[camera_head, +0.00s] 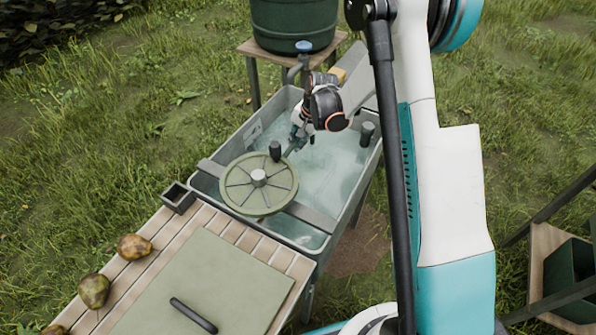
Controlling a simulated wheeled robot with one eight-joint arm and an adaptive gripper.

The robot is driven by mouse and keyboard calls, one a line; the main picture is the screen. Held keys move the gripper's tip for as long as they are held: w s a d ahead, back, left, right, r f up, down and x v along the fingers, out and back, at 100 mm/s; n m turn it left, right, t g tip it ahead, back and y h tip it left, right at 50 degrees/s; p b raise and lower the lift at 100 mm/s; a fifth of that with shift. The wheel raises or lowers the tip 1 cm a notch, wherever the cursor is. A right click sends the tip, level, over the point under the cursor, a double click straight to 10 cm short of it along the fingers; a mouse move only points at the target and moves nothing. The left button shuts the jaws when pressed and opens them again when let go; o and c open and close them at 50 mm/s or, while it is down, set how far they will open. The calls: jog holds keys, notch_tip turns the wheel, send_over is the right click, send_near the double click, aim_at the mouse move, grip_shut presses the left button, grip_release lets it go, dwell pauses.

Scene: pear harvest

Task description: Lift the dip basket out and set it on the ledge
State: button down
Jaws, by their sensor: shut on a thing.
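A round green piece with dark spokes and a pale centre knob (258,178), which I take to be the dip basket, shows over the near left part of the grey water tub (343,222). It overlaps a flat grey bar across the tub, which may be the ledge (311,216). I cannot tell whether it rests on the bar or hangs above it. A black upright grip (275,150) stands at its far rim. My gripper (291,149) points down beside this grip and is shut at the rim. The exact hold is too small to see.
Another black grip (367,132) stands at the tub's right. A dark green barrel (292,22) with a tap stands on a wooden stand behind. A slatted table (233,232) in front holds several pears, a green board (203,290) and a small dark box (178,197).

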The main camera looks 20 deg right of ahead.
notch_tip(320, 180, up, 28)
jog(key=p, duration=1.1)
jog(key=shift+p, duration=0.35)
